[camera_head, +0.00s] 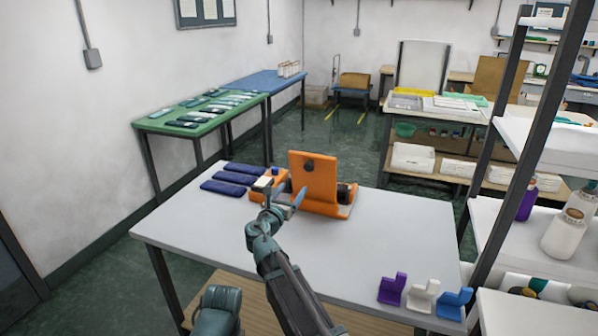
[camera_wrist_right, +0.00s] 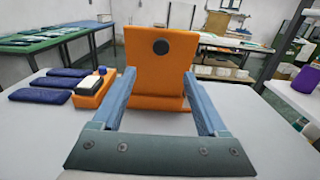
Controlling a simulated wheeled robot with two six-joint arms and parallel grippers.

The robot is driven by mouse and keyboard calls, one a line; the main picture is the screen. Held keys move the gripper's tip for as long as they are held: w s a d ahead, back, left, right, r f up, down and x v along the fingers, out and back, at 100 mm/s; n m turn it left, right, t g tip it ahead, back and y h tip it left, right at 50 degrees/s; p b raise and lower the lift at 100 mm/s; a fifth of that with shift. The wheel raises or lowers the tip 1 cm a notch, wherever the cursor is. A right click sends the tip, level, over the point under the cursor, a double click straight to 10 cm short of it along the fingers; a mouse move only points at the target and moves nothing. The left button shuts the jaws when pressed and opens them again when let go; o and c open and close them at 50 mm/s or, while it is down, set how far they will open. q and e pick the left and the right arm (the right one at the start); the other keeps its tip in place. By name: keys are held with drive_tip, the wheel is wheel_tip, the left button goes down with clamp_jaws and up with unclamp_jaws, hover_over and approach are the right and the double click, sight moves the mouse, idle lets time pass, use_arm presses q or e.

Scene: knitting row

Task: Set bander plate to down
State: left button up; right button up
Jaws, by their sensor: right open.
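The bander is an orange device on the white table. Its orange plate (camera_head: 313,182) stands nearly upright, with a dark round knob (camera_head: 308,166) near its top; the plate also shows in the right wrist view (camera_wrist_right: 160,70). The orange base (camera_head: 335,209) lies beneath it, partly hidden by the plate and my gripper. My right gripper (camera_head: 285,191) is open and empty at the near left side of the plate. In the right wrist view its blue-grey fingers (camera_wrist_right: 160,80) are spread, with the plate ahead between them; contact cannot be told. My left gripper is not in view.
Several dark blue packs (camera_head: 232,177) and a small orange tray (camera_wrist_right: 94,92) lie left of the bander. Purple, white and blue brackets (camera_head: 422,295) stand at the table's front right. A dark-framed shelf (camera_head: 500,150) rises at right. The table's middle right is clear.

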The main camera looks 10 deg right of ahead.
sight(308, 169)
drive_tip(key=x, duration=1.3)
drive_tip(key=shift+w+d, duration=0.25)
drive_tip(key=shift+d, duration=0.05)
clamp_jaws()
idle(1.0)
